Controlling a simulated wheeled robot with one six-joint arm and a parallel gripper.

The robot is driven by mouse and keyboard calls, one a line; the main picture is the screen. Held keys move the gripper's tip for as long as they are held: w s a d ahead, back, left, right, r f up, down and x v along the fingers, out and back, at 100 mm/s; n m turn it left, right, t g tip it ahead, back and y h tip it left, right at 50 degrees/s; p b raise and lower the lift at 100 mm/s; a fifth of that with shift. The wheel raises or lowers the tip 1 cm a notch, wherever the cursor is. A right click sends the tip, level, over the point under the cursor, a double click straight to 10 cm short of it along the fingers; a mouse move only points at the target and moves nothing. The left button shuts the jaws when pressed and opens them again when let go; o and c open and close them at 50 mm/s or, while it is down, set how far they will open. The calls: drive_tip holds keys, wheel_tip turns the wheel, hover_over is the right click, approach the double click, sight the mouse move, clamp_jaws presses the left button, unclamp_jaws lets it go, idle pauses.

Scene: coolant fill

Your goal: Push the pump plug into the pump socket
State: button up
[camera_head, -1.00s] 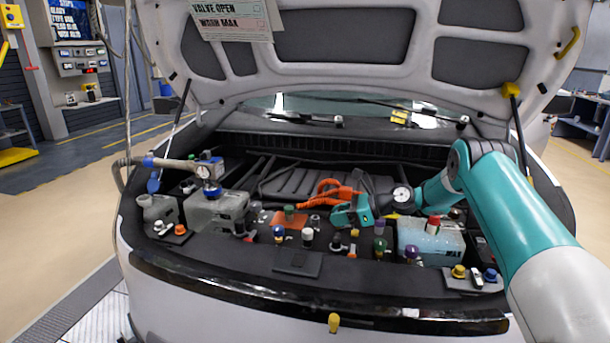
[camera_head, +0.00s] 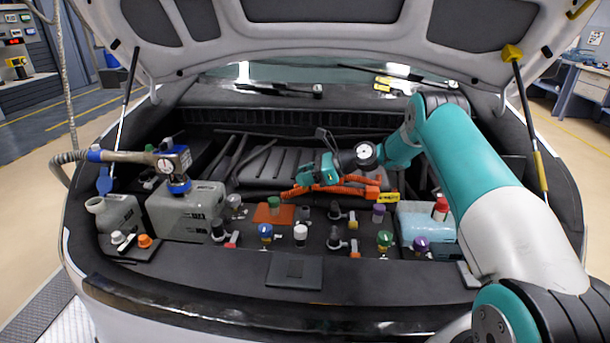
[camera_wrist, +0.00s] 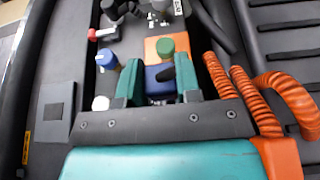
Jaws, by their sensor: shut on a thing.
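My gripper (camera_head: 309,177) is over the engine bay, behind and to the right of a green cap on an orange plate. In the wrist view my gripper (camera_wrist: 160,85) has its teal fingers shut on a small blue block with a dark top (camera_wrist: 162,74), which I take to be the pump plug. The fingers hide much of it. In the wrist view it appears just in front of the orange plate (camera_wrist: 154,50) with the green cap (camera_wrist: 167,47). I cannot tell which fitting is the pump socket, or whether the block touches anything.
Orange ribbed hoses (camera_wrist: 240,92) run close to the right of my gripper. Several coloured caps and valves, such as a blue cap (camera_wrist: 107,59), stand around it. A grey tank (camera_head: 187,211) is at left, a pale blue reservoir (camera_head: 424,222) at right. The raised hood (camera_head: 225,55) hangs above.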

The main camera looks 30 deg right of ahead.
drive_tip(key=shift+r, duration=0.1)
drive_tip(key=shift+f+b, duration=1.7)
drive_tip(key=shift+f, duration=1.3)
drive_tip(key=shift+s+f+b, duration=0.1)
drive_tip(key=shift+f+b, duration=0.8)
drive_tip(key=shift+f, duration=0.5)
drive_tip(key=o, duration=1)
drive_tip(key=b+v, duration=0.2)
drive_tip(key=v, duration=1.5)
drive_tip(key=shift+s+d+r, duration=0.1)
drive_tip(key=shift+s+d, duration=0.05)
drive_tip(key=shift+s, duration=0.05)
